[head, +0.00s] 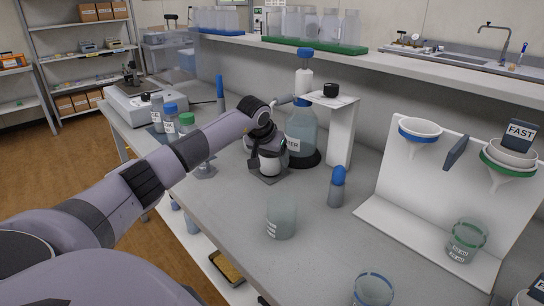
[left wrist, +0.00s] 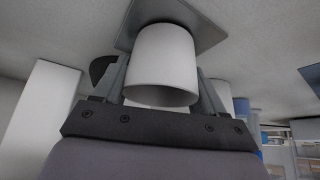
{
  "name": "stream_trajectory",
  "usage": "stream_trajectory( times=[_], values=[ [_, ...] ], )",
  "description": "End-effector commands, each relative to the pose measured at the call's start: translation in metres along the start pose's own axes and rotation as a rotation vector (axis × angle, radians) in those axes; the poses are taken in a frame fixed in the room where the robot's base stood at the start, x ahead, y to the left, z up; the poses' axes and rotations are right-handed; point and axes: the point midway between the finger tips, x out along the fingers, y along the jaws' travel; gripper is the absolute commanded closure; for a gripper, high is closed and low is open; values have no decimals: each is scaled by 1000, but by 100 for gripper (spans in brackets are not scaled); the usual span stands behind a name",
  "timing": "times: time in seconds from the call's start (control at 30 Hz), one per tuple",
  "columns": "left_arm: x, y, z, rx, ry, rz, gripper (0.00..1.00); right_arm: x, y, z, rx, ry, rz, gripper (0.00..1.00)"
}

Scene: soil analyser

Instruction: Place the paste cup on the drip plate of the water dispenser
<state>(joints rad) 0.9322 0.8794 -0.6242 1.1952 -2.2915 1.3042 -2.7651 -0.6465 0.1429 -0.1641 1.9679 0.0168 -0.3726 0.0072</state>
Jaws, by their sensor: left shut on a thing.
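The white paste cup (head: 270,163) is between the fingers of my left gripper (head: 266,155), which is shut on it. The cup stands upright over the grey square drip plate (head: 267,180). In the left wrist view the cup (left wrist: 164,65) is seen close up between both fingers, with the plate (left wrist: 207,22) behind its far end. I cannot tell whether its base touches the plate. The water dispenser's bottle (head: 300,128), its label partly hidden, stands just behind and right of the cup. My right gripper is not in view.
A white stand (head: 341,135) rises right of the bottle. A blue-capped grey container (head: 337,188) and a glass beaker (head: 281,220) stand in front. A white funnel rack (head: 425,185) is at the right. Several capped bottles (head: 187,125) stand near my left forearm.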

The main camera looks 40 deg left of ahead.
Motion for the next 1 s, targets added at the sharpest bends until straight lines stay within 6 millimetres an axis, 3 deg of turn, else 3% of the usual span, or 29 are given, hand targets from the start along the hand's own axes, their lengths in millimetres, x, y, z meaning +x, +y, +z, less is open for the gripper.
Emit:
stream_trajectory(
  times=[0.23, 0.27, 0.3, 0.33, 0.73, 1.0],
  values=[
    [2, 0, 1, 0, 1, 1, 61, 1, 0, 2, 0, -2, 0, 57],
    [2, 0, 1, -1, 1, 1, 23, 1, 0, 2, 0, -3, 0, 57],
    [2, 0, 1, -1, 1, 1, 10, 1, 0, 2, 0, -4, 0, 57],
    [2, 0, 1, -1, 1, 1, 4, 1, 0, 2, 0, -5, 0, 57],
    [-4, 0, -1, 0, 2, 1, 4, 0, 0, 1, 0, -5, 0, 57],
    [-47, 0, -2, 2, 6, 0, 4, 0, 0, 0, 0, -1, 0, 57]
  ],
)
